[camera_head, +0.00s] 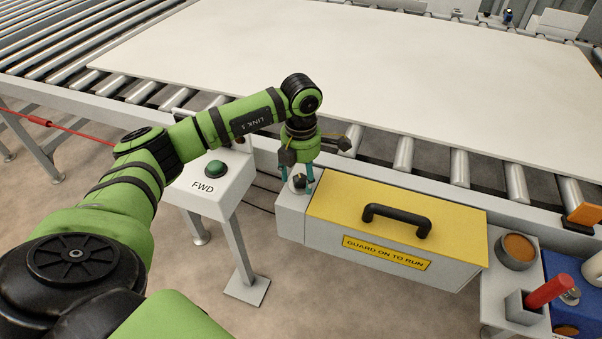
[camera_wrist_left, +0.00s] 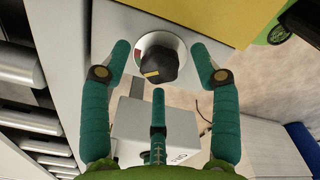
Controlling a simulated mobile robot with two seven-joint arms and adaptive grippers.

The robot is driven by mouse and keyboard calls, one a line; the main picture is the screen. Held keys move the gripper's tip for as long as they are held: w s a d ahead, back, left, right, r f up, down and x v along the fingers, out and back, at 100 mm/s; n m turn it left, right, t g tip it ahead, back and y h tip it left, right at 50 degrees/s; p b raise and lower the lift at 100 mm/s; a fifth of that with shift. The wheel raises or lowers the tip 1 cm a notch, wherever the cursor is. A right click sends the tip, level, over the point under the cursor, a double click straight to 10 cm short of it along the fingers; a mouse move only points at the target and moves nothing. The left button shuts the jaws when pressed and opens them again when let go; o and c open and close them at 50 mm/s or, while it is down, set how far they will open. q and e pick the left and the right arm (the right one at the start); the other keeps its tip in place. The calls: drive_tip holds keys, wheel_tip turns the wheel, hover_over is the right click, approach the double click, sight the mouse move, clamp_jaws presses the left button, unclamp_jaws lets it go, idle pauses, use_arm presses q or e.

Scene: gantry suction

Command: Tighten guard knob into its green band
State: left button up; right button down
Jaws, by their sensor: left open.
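The guard knob (camera_wrist_left: 160,58) is black with a yellow pointer mark and sits on a round pale dial (camera_wrist_left: 178,39) in the left wrist view. The pointer faces the lower left of that picture. A red patch shows at the dial's left side; no green band is visible, and part of the dial is hidden by the knob. In the head view the knob (camera_head: 299,182) is at the left end of the yellow-topped guard (camera_head: 340,205). My left gripper (camera_head: 297,172) is over it, its teal fingers open and spread around the knob, seemingly apart from it. My right gripper is out of view.
A roller conveyor with a large pale panel (camera_head: 350,65) lies behind the guard. A FWD button box (camera_head: 208,188) on a post stands left of it. A red-handled item (camera_head: 548,291) in a holder and a round cup (camera_head: 517,250) are at right.

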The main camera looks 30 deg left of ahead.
sight(301, 178)
use_arm(q)
wheel_tip(301, 178, up, 12)
idle(0.4)
drive_tip(key=shift+f, duration=0.1)
idle(0.4)
